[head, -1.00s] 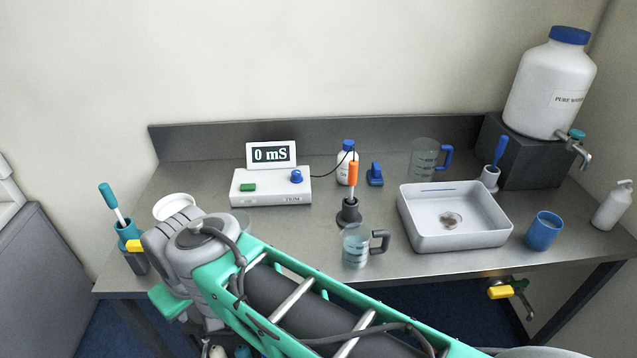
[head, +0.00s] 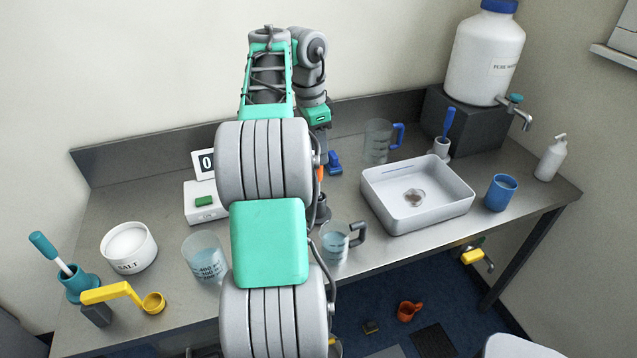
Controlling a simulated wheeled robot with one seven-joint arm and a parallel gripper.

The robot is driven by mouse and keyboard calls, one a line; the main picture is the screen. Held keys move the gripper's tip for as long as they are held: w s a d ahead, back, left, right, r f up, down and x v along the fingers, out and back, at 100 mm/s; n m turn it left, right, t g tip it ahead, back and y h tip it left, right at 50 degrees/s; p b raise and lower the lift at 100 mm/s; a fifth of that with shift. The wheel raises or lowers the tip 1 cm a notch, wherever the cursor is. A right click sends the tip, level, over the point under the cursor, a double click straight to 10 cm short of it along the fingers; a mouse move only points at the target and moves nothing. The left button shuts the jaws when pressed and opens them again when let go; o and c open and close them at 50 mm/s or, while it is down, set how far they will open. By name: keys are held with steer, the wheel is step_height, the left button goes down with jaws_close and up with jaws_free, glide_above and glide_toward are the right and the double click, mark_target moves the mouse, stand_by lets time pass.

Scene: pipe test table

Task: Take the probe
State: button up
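The probe (head: 320,174) shows only as a small bit of its orange handle beside my arm. It stands upright in its dark stand (head: 323,208). My gripper (head: 321,158) points down right above the probe, at the top of the handle. My arm hides most of the gripper and probe, so I cannot tell whether the fingers touch the handle or are open or shut. The meter (head: 200,203), a white box with a green button and a display, is partly hidden behind my arm.
A glass mug (head: 335,243) stands just in front of the stand, a beaker (head: 203,257) to the left. A white basin (head: 417,194) is to the right. A blue clip-like item (head: 335,162) is close behind the gripper. A salt bowl (head: 129,247) stands at left.

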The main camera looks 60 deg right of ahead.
mark_target(319, 168)
steer(key=f+b, duration=0.1)
steer(key=f, duration=0.1)
steer(key=f+b, duration=0.2)
steer(key=f, duration=0.1)
steer(key=d+f+b, duration=0.1)
steer(key=f+b, duration=0.1)
steer(key=shift+f, duration=0.3)
steer(key=shift+r, duration=0.15)
steer(key=shift+c, duration=0.6)
jaws_close()
